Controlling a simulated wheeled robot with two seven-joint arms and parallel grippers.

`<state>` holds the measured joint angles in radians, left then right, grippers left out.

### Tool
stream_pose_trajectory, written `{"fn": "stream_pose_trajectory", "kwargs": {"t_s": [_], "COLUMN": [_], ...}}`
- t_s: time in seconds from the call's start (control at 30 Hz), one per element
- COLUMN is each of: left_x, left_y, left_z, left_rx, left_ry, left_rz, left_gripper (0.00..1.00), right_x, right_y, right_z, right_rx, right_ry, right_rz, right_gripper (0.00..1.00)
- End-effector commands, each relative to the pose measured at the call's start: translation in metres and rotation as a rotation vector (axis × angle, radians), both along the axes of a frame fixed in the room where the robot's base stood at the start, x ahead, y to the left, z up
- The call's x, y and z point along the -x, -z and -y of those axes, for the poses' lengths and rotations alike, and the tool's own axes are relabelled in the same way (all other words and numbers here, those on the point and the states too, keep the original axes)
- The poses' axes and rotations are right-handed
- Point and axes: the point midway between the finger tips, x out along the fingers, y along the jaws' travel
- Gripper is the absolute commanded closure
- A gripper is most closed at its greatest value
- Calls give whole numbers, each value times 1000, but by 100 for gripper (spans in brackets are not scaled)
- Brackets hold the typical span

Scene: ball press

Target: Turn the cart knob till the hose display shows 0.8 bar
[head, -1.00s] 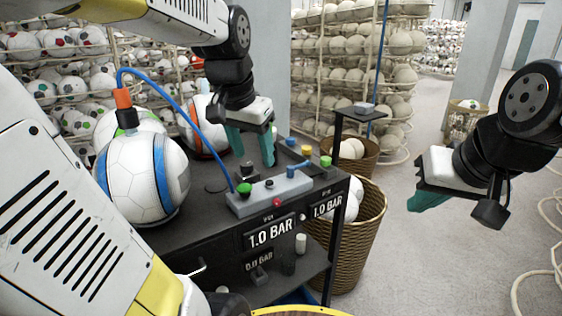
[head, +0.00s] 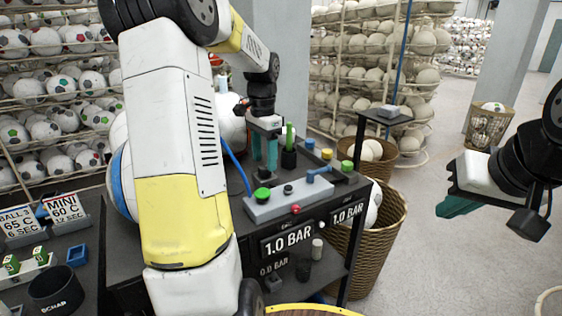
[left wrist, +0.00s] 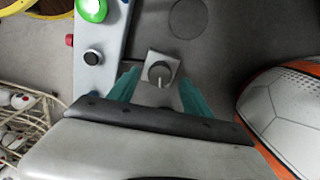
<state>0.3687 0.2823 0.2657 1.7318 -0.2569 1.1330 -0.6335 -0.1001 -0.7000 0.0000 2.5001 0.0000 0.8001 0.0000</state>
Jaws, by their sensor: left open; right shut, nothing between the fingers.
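The cart knob (left wrist: 161,72) is a dark round knob with a pale pointer on a small square grey plate. In the left wrist view it sits between the open teal fingers of my left gripper (left wrist: 160,95), with gaps on both sides. In the head view my left gripper (head: 264,155) points down over the black cart (head: 250,225), behind the grey console (head: 295,198), and the knob is not clearly visible there. Two displays (head: 288,241) on the cart front read 1.0 BAR; their small labels are unreadable. My right gripper (head: 456,206) is shut and empty, off to the right.
The console carries a green button (head: 262,195), a black knob (head: 288,189) and a red button (head: 295,209). A blue hose (head: 237,165) runs behind it. My left arm covers most of a blue-white ball (head: 122,180). An orange-white ball (left wrist: 295,105) lies beside the gripper. A basket (head: 385,235) stands right.

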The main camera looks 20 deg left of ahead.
Motion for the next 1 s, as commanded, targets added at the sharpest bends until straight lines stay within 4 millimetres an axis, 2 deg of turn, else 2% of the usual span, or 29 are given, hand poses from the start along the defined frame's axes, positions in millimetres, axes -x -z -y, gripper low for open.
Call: {"fn": "stream_pose_trajectory", "kwargs": {"t_s": [0.1,0.2,0.5,0.57,0.8,1.0], "left_x": [0,0,0,0,0,0], "left_y": [15,22,25,25,25,25], "left_z": [0,0,0,0,0,0], "left_rx": [0,0,0,0,0,0], "left_ry": [-1,-2,-2,-2,-2,-10], "left_rz": [-1,0,1,1,1,1], "left_gripper": [43,43,43,52,100,100], "right_x": [0,0,0,0,0,0], "right_y": [0,0,0,0,0,0], "right_z": [0,0,0,0,0,0], "right_rx": [0,0,0,0,0,0], "right_ry": [0,0,0,0,0,0], "right_rz": [0,0,0,0,0,0], "right_gripper": [100,100,100,100,100,100]}}
